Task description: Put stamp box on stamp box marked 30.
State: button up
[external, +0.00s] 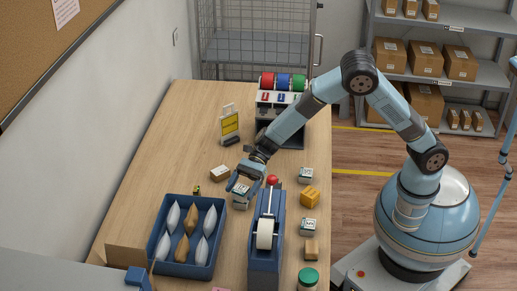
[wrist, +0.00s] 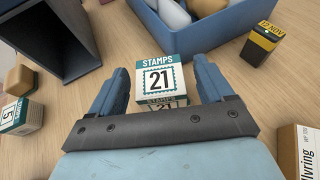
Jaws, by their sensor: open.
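A white and teal stamp box marked 21 (wrist: 160,78) is between the two blue fingers of my gripper (wrist: 160,90). The fingers are open, one on each side of it, and not closed on it. In the external view my gripper (external: 243,187) is low over this stamp box (external: 240,201), partly hiding it. Another stamp box (wrist: 22,116) at the left of the wrist view shows a 5. Two similar stamp boxes, a far one (external: 305,174) and a nearer one (external: 309,226), stand right of the tape dispenser. I cannot read a 30 on any box.
A blue tray (external: 153,246) with several pouches is left of my gripper. The tape dispenser (external: 264,258) stands close on the right. Bare table lies farther left.

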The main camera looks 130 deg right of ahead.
jog(key=v, duration=0.5)
jog(key=shift+s+r, duration=0.1)
jog(key=shift+r, duration=0.25)
notch_tip(320, 180, up, 6)
notch_tip(320, 180, up, 13)
jog(key=m+t+h, duration=0.2)
jog(key=m+h, duration=0.4)
jog(key=m, duration=0.5)
send_over(242, 187)
jog(key=s+a, duration=0.3)
jog(key=s, duration=0.1)
jog(key=s+a+r+m+g+h, duration=0.25)
jog(key=s+a+r+m, duration=0.35)
jog(key=m, duration=0.4)
jog(key=s+a+f+m+g+y, duration=0.1)
jog(key=s+a+m+g, duration=0.1)
jog(key=s+a+m, duration=0.4)
jog(key=s+a+f+m+g+y, duration=0.1)
jog(key=s+a+m, duration=0.6)
jog(key=s, duration=0.8)
jog(key=s+a+f+m+g+y, duration=0.1)
jog(key=s+a+f+m+g, duration=0.2)
jog(key=s+a+m, duration=0.3)
jog(key=s+a, duration=0.4)
jog(key=shift+s+f+m, duration=0.25)
jog(key=shift+m, duration=0.05)
jog(key=shift+o, duration=0.5)
jog(key=shift+g, duration=0.25)
